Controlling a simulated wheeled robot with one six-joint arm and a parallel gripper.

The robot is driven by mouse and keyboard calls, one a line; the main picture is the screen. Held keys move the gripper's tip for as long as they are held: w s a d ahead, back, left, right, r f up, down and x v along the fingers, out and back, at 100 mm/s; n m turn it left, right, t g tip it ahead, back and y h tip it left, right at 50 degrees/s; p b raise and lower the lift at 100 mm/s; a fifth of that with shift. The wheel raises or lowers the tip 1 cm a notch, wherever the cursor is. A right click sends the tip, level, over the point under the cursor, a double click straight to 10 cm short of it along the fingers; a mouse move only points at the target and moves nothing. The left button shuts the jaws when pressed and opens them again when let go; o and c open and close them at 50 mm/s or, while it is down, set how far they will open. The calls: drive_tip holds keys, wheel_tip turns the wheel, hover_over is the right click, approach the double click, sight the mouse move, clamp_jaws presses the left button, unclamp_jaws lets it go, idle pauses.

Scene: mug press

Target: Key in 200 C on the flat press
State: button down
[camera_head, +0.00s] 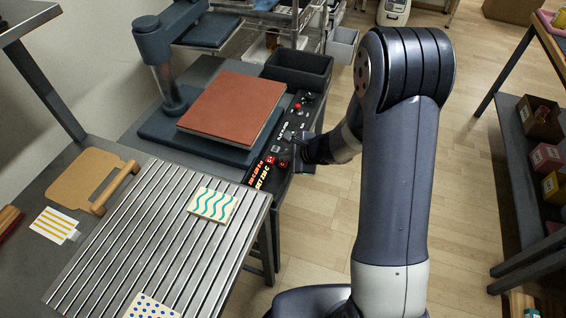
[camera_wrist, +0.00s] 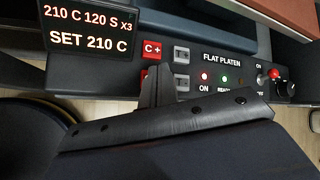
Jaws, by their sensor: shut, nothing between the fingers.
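The flat press (camera_head: 232,108) has a brown-red platen on a dark base, with its control panel along the right side. Its display (camera_wrist: 88,28) reads "210 C 120 S x3" over "SET 210 C"; it also shows in the head view (camera_head: 262,173). A red "C+" button (camera_wrist: 152,50) sits right of the display. A second red button (camera_wrist: 146,76) below it is mostly hidden behind my gripper. My gripper (camera_wrist: 160,70) is shut and empty over the lower buttons, also seen in the head view (camera_head: 290,150). Whether it touches a button I cannot tell.
Two grey buttons (camera_wrist: 182,55) stand right of the red ones. A slatted table (camera_head: 160,235) with patterned tiles stands in front; a black bin (camera_head: 298,70) lies behind.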

sight(286, 165)
drive_tip(key=shift+f, duration=0.15)
drive_tip(key=shift+f+b, duration=0.35)
drive_tip(key=shift+b, duration=0.35)
drive_tip(key=shift+f+b, duration=0.4)
drive_tip(key=shift+b, duration=0.2)
idle(0.6)
drive_tip(key=shift+r, duration=0.1)
drive_tip(key=shift+r+p, duration=0.55)
drive_tip(key=shift+r, duration=0.25)
drive_tip(key=shift+r+p, duration=1.85)
drive_tip(key=shift+r, duration=0.7)
drive_tip(key=shift+f, duration=0.15)
